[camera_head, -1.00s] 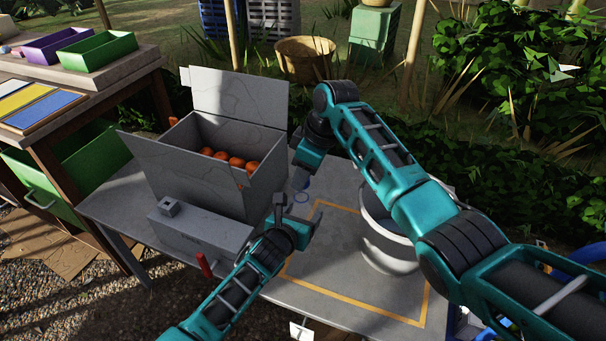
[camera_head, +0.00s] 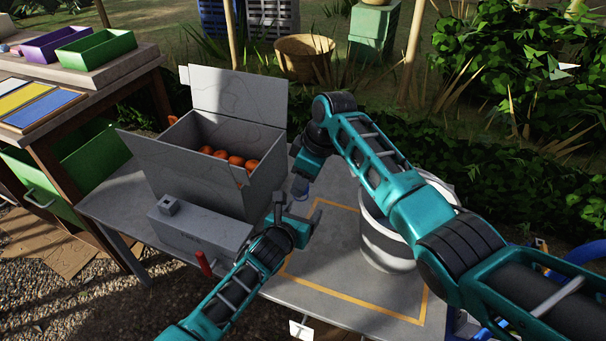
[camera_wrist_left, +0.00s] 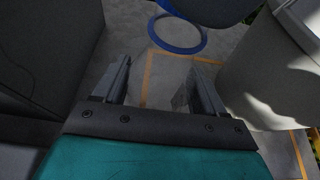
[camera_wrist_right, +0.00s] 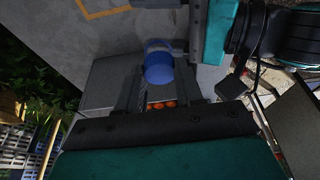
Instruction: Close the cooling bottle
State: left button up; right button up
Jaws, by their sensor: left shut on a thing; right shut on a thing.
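The cooling bottle seems to be a clear body with a blue rim ring (camera_wrist_left: 178,48), best seen in the left wrist view. My left gripper (camera_head: 298,211) is shut around the clear body, which is hard to make out between its fingers. My right gripper (camera_head: 303,173) is directly above, pointing down, shut on the blue lid (camera_head: 300,189). The lid also shows between the fingers in the right wrist view (camera_wrist_right: 158,70). In the left wrist view the dark lid (camera_wrist_left: 212,8) overlaps the far part of the ring. I cannot tell whether lid and rim touch.
A grey open box (camera_head: 205,185) with oranges (camera_head: 237,160) stands left of the grippers. A grey bucket (camera_head: 385,245) stands to the right, partly behind my right arm. The table (camera_head: 335,270) in front, inside the yellow outline, is clear.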

jog(key=shift+f, duration=0.6)
dwell(0.5)
pick_arm(q)
grip_shut()
pick_arm(e)
jog(key=shift+m+t, duration=0.3)
jog(key=shift+m, duration=0.5)
jog(key=m, duration=0.2)
jog(key=m+t+h, duration=0.1)
jog(key=m, duration=0.2)
jog(key=shift+s+a, duration=0.15)
jog(key=shift+a, duration=0.05)
jog(key=m+h, duration=0.1)
jog(key=m, duration=0.2)
jog(key=shift+a+m, duration=0.1)
jog(key=shift+m, duration=0.2)
jog(key=m+h, duration=0.1)
jog(key=m, duration=0.2)
jog(key=m+h, duration=0.1)
jog(key=m, duration=0.2)
jog(key=shift+m, duration=0.4)
jog(key=o, duration=1)
